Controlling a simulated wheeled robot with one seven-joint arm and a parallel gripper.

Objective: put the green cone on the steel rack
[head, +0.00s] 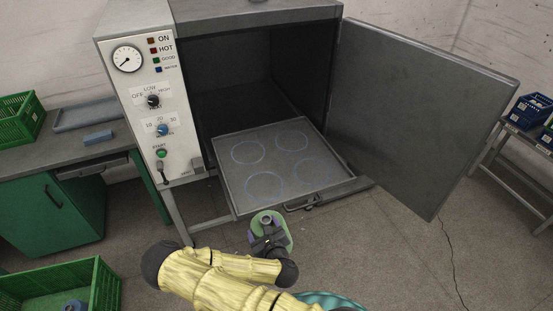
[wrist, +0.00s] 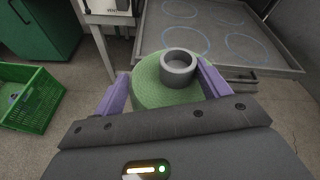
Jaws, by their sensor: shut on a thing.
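The green cone (head: 272,219) is in my gripper, in front of the machine's pulled-out tray. In the wrist view the green cone (wrist: 150,85) sits between two purple fingers, with its grey tube end facing the camera. My gripper (wrist: 158,92) is shut on it; it also shows in the head view (head: 268,236), partly hidden by my arm. The steel rack (head: 225,190) appears to be the grey tray sticking out of the open chamber. It is empty and bears several pale blue rings. The cone is just short of its front edge, apart from it as far as I can tell.
The chamber door (head: 425,110) stands wide open on the right. A control panel (head: 148,105) is left of the chamber. A green crate (head: 105,285) with a cone inside stands at the lower left. A bench (head: 60,155) is on the left.

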